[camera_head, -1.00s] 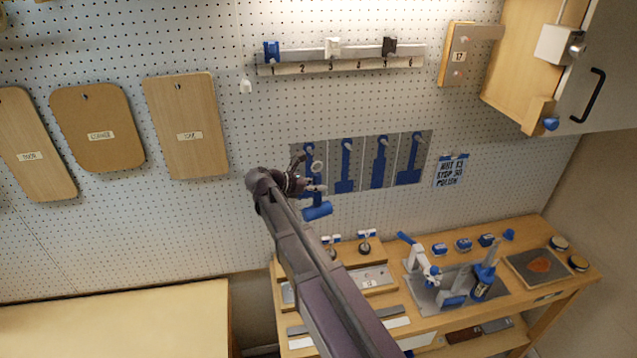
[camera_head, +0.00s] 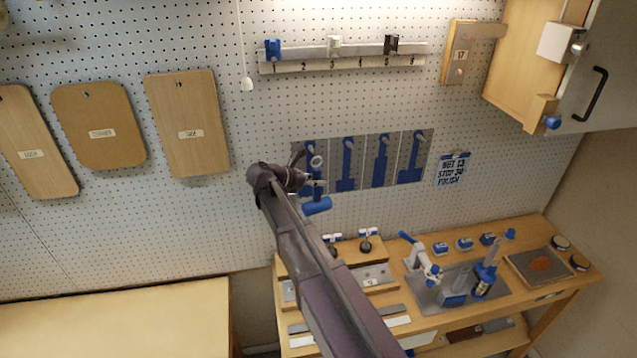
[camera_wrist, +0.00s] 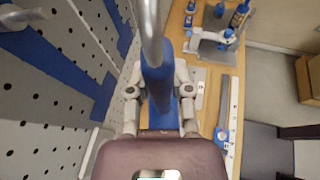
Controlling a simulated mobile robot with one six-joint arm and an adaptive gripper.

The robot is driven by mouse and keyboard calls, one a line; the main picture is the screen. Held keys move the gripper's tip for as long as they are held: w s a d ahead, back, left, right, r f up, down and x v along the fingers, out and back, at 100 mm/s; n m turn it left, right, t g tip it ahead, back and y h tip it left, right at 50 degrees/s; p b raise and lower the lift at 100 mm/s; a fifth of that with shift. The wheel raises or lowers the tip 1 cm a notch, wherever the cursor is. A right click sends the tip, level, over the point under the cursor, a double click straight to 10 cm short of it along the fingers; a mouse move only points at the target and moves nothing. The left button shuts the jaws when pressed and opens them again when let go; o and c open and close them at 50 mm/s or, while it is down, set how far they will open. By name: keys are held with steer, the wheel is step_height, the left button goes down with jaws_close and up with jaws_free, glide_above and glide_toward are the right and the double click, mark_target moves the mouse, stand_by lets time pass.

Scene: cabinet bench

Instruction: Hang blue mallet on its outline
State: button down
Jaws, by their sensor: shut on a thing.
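The blue mallet (camera_head: 317,205) hangs head down in my gripper (camera_head: 315,185), with a ring at the top of its handle. In the wrist view my gripper (camera_wrist: 160,100) is shut on the blue handle (camera_wrist: 157,82), and the metal ring rises toward the camera. The mallet is in front of the leftmost tool panel, whose blue outline (camera_head: 309,150) is partly hidden by the mallet and my gripper. Three more blue outlines (camera_head: 346,165) (camera_head: 381,162) (camera_head: 411,160) show to the right. I cannot tell whether the ring touches a hook.
A workbench (camera_head: 540,292) with tools and fixtures stands below right. Cutting boards (camera_head: 190,125) hang on the left. A numbered rail (camera_head: 345,64) is above, and an open cabinet (camera_head: 525,60) is at the upper right. A paper note (camera_head: 452,170) hangs right of the panels.

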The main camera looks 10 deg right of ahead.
steer(key=w+f+b, duration=0.1)
steer(key=w, duration=0.5)
steer(key=shift+w, duration=0.3)
stand_by(0.9)
steer(key=shift+f, duration=0.1)
stand_by(0.7)
steer(key=shift+c, duration=2.2)
jaws_free()
steer(key=shift+f, duration=0.1)
